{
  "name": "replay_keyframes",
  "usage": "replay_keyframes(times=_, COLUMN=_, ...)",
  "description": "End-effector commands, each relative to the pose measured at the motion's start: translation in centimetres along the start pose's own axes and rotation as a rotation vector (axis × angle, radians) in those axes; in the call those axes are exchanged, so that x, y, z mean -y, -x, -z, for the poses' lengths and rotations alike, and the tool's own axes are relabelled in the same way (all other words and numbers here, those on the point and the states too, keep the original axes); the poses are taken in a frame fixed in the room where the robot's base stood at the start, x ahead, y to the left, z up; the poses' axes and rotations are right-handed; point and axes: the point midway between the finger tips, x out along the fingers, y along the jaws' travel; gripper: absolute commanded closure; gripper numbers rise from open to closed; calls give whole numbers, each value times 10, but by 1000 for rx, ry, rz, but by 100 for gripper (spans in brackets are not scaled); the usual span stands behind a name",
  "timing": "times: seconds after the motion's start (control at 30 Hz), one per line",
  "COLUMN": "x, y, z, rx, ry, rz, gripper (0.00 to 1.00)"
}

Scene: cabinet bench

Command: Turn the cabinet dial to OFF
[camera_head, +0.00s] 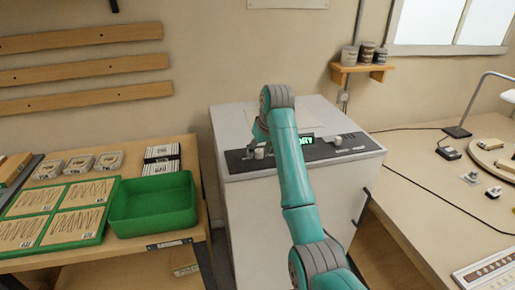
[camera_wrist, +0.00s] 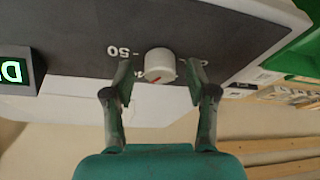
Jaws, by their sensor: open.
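The cabinet (camera_head: 240,205) is a pale grey box with a dark control panel on its top front. The dial (camera_head: 259,153) is a small white knob at the panel's left; in the wrist view the dial (camera_wrist: 159,62) shows a red mark near its lower edge. An upside-down "50" is printed beside it; other labels are partly hidden by the fingers. My gripper (camera_wrist: 161,78) is open, with one finger on each side of the dial. Whether either finger touches it, I cannot tell. In the head view my gripper (camera_head: 257,138) is partly hidden by my arm.
A lit green display (camera_head: 306,140) is right of the dial, partly behind my arm. Another white knob (camera_head: 338,141) is farther right. A green bin (camera_head: 153,204) stands on the left bench. A wooden bench (camera_head: 425,205) with a lamp is at the right.

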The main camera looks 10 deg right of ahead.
Motion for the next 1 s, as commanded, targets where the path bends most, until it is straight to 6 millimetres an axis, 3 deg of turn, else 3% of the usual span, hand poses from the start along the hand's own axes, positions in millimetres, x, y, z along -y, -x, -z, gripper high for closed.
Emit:
replay_keyframes(times=0.23, x=0, y=0, z=0, rx=0, ry=0, rz=0, gripper=43)
replay_keyframes(times=0.47, x=0, y=0, z=0, rx=0, ry=0, rz=0, gripper=98)
replay_keyframes(times=0.5, x=0, y=0, z=0, rx=0, ry=0, rz=0, gripper=100)
replay_keyframes(times=1.0, x=-1, y=-1, z=0, rx=2, ry=114, rz=49, gripper=100)
